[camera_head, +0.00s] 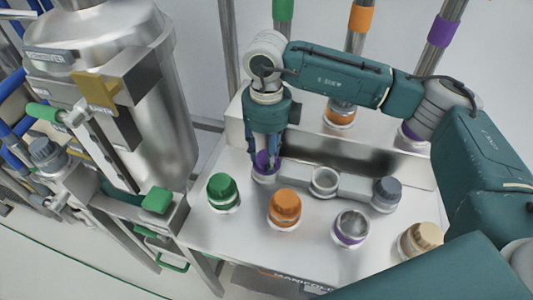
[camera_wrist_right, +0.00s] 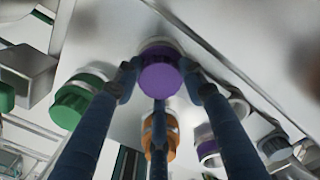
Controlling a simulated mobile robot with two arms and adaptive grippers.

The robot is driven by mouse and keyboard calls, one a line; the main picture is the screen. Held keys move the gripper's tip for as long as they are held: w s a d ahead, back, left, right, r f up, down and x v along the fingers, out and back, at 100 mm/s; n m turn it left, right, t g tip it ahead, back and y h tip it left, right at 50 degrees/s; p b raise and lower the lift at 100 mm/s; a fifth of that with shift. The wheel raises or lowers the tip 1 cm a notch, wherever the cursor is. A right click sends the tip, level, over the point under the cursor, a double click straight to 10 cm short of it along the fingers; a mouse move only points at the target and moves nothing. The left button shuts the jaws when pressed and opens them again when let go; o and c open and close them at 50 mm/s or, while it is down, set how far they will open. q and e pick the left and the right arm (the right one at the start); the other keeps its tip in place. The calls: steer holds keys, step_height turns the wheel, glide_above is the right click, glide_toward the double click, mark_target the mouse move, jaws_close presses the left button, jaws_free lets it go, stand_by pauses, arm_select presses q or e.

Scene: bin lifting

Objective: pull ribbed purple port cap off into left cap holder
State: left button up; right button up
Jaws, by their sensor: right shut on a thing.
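My right gripper (camera_head: 265,158) is shut on the ribbed purple cap (camera_head: 263,167). In the right wrist view the purple cap (camera_wrist_right: 160,76) is between the fingers, its round face toward the camera. The cap is at the left cap holder (camera_wrist_right: 158,45), whose pale ring shows around its base; I cannot tell if it is fully seated. The middle cap holder (camera_head: 324,180) is empty. The right one bears a grey cap (camera_head: 387,189). The port with a purple band (camera_head: 351,226) stands uncapped in the front row. My left gripper is not in view.
A green cap (camera_head: 222,188) and an orange cap (camera_head: 285,205) stand close in front of my right gripper. A tan cap (camera_head: 421,237) is at the front right. Banded pipes stand behind, and a steel vessel (camera_head: 150,110) is at left.

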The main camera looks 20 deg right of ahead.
stand_by(0.4)
steer(key=o, duration=1.5)
steer(key=shift+f, duration=0.1)
steer(key=shift+c, duration=0.2)
step_height(320, 180, up, 12)
